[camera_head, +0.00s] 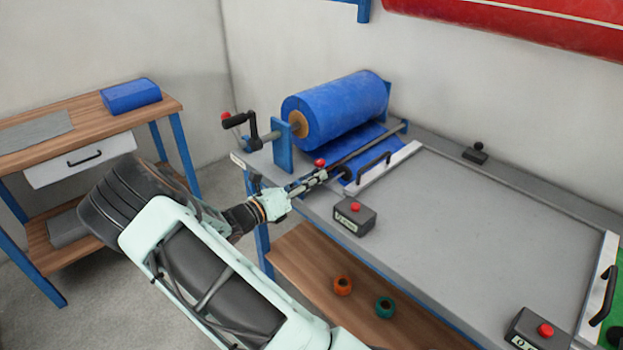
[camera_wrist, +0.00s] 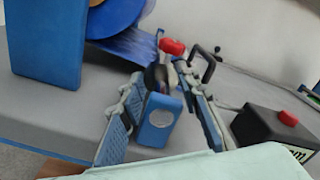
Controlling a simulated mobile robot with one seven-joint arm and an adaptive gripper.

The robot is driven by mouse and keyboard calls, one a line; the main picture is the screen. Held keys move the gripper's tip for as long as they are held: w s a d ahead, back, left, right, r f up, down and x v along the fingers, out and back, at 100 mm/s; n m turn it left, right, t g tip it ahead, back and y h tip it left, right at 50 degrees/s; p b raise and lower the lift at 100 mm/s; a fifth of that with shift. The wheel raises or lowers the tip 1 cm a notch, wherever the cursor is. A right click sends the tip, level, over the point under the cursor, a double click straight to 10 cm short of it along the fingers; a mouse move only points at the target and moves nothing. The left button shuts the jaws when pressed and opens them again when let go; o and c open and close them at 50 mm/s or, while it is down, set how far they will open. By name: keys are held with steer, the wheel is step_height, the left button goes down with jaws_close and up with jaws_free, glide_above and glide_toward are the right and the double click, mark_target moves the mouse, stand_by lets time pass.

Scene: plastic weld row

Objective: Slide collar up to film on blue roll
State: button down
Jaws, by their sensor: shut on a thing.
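The blue roll (camera_head: 340,105) lies on a brown core (camera_head: 298,124) between blue brackets at the table's back left; part of it shows in the wrist view (camera_wrist: 115,18). Blue film (camera_head: 365,145) runs below it. My gripper (camera_head: 323,175) is in front of the roll, low at the table's left edge. It is shut on a dark piece (camera_wrist: 155,78) with a red knob (camera_wrist: 172,47). A blue block with a grey round face (camera_wrist: 160,118) sits between the fingers. I cannot tell for certain which part is the collar; fingers hide much of the held piece.
A crank (camera_head: 238,122) sticks out left of the roll. A metal bar with a black handle (camera_head: 374,168) lies just right of my gripper, and a button box (camera_head: 354,216) stands in front. The tabletop (camera_head: 470,250) to the right is mostly clear.

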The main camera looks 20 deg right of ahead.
steer(key=x, duration=0.3)
steer(key=shift+d, duration=0.2)
steer(key=c, duration=1.5)
jaws_free()
steer(key=shift+a, duration=0.1)
steer(key=shift+o, duration=0.2)
steer(key=shift+a, duration=0.1)
steer(key=v, duration=1.2)
